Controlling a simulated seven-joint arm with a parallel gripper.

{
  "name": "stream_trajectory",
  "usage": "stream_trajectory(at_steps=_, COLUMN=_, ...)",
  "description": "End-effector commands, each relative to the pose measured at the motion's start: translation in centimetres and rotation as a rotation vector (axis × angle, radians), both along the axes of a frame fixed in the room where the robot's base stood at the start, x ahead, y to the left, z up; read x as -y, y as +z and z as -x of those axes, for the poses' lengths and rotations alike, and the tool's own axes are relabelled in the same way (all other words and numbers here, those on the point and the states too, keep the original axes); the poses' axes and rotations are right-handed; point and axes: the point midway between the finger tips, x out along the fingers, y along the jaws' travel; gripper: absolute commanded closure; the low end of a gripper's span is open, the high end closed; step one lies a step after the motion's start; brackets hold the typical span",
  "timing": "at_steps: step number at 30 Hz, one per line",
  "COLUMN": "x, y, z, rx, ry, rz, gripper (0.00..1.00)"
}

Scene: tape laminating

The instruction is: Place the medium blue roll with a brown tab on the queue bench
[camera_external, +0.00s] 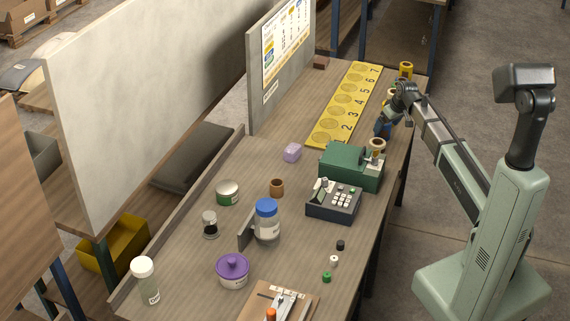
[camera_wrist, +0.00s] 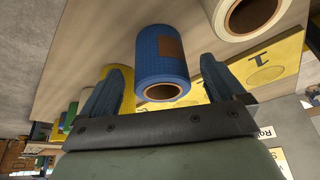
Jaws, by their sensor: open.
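The blue roll (camera_wrist: 155,62) with a brown tab (camera_wrist: 171,47) on its side shows in the wrist view, its brown-lined core facing me. My gripper (camera_wrist: 163,72) is open, with one blue-grey finger on each side of the roll; I cannot tell whether either touches it. In the external view my gripper (camera_external: 384,126) is low at the right side of the table, and the roll cannot be told apart from the fingers there. A yellow board (camera_external: 343,105) with numbered circles lies to its left; part of it, with a 1, shows in the wrist view (camera_wrist: 272,62).
A cream roll (camera_wrist: 245,12) is close to the right of the blue one. A yellow roll (camera_external: 406,70) stands at the table's far end. A green machine (camera_external: 346,165) and a keypad box (camera_external: 333,201) stand nearer. Jars and tubs crowd the front.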

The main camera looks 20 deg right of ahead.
Motion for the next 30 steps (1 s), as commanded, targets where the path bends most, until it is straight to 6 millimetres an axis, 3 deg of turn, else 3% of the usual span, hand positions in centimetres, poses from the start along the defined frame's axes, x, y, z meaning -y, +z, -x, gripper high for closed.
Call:
stream_trajectory(at_steps=9, x=0.4, y=4.8, z=2.0, rx=0.002, ry=0.0, rz=0.001, gripper=0.04)
stream_trajectory(at_steps=15, x=0.5, y=6.6, z=2.7, rx=0.001, ry=0.0, rz=0.0, gripper=0.04)
stream_trajectory(at_steps=30, x=0.6, y=7.3, z=3.0, rx=0.0, ry=0.0, rz=0.0, gripper=0.04)
